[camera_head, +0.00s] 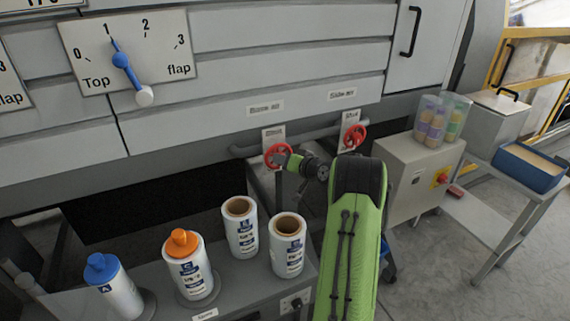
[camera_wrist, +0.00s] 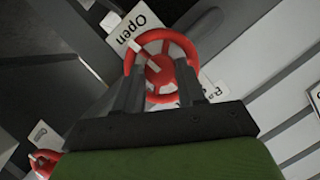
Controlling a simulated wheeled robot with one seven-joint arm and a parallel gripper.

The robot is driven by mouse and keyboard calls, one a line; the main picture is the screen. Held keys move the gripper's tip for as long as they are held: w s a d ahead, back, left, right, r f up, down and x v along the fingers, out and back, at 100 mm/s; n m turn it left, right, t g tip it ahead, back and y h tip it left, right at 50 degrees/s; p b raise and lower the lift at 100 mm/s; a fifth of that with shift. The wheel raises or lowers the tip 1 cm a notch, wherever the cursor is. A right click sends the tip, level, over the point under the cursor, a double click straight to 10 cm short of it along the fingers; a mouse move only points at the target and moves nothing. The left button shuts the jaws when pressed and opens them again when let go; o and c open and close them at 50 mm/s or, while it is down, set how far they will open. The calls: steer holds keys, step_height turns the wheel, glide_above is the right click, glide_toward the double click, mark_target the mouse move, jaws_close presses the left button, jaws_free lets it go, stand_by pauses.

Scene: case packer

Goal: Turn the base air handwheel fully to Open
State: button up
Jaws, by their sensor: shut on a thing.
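The base air handwheel (camera_head: 271,152) is a red wheel on the pipe under the "Base air" label (camera_head: 264,107). In the wrist view the red wheel (camera_wrist: 163,42) sits between the two dark fingers of my gripper (camera_wrist: 158,88), with a pale mark on its upper left toward a plate reading "Open" (camera_wrist: 140,28). My gripper (camera_head: 290,158) reaches the wheel from the right and is shut on it. A small plate (camera_head: 273,132) behind the wheel is too small to read in the head view. The side air handwheel (camera_head: 355,135), also red, is to the right.
Several bottles and rolls, including an orange-capped bottle (camera_head: 188,265), stand on the shelf in front. A grey cabinet (camera_head: 411,178) with a red-and-yellow switch stands to the right of my arm. Another red wheel (camera_wrist: 42,163) shows at the wrist view's lower left.

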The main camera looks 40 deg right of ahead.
steer(key=shift+f+m, duration=0.25)
steer(key=shift+m, duration=0.15)
steer(key=shift+y, duration=0.4)
steer(key=o, duration=1.1)
steer(key=shift+c, duration=0.2)
steer(key=shift+r, duration=0.15)
steer(key=v, duration=1.6)
steer(key=shift+f, duration=0.25)
